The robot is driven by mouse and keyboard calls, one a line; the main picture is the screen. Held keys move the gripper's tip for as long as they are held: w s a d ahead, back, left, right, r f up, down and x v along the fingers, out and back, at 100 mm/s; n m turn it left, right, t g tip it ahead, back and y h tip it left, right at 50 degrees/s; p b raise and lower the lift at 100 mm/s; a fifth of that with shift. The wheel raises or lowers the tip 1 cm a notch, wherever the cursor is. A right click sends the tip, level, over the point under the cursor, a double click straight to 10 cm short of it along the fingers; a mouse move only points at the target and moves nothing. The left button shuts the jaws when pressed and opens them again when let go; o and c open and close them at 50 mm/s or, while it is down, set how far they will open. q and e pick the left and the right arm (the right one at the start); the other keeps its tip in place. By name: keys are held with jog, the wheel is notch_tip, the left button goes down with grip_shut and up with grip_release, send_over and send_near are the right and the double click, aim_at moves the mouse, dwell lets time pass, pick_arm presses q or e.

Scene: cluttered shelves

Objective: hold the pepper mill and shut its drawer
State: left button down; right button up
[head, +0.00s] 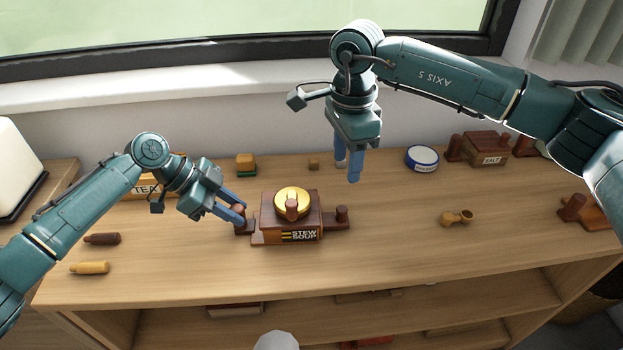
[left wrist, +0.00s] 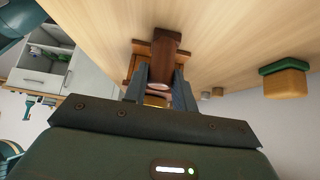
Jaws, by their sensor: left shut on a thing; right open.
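A brown wooden box mill with a gold dome top and a "STEW SOUP" label, which I take for the pepper mill (head: 285,232), stands upright mid-shelf. A low part with a brown post (head: 341,214) sticks out on its right side, and another low part on its left. I cannot tell which is the drawer. My left gripper (head: 238,213) is shut on the left post of the mill; that brown post (left wrist: 164,55) shows between its fingers in the left wrist view. My right gripper (head: 347,170) is open and empty, pointing down behind and right of the mill.
A "SALT" box (head: 485,148) and a round blue-and-white tin (head: 422,158) stand at the back right. A small wooden scoop (head: 456,217) lies to the right. The shelf in front of the mill is clear.

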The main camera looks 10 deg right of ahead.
pick_arm(q)
jog(key=c, duration=1.1)
grip_release()
jog(key=shift+o, duration=0.2)
jog(key=v, duration=1.2)
jog(key=shift+s, duration=0.1)
